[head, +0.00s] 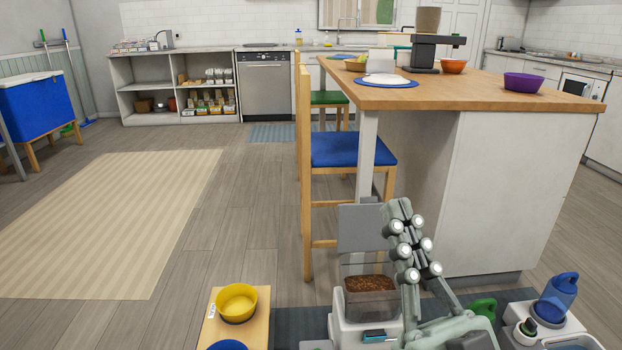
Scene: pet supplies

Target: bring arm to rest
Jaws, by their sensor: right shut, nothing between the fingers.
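My right gripper (398,212) is at the lower middle right of the head view, reaching up from the bottom edge. Its fingers are shut and nothing shows between them. It stands in front of the kitchen island and just right of a clear bin (352,268) of brown kibble, overlapping the bin's right side in the picture. I cannot tell the distance between them. My left gripper is not in view.
The kibble bin sits on a white base (352,326), with a grey panel upright behind it. A yellow bowl (237,302) on a wooden stand is left. A green item (483,308) and blue bottle (559,292) are right. A blue-seated chair (350,150) stands by the island (530,180).

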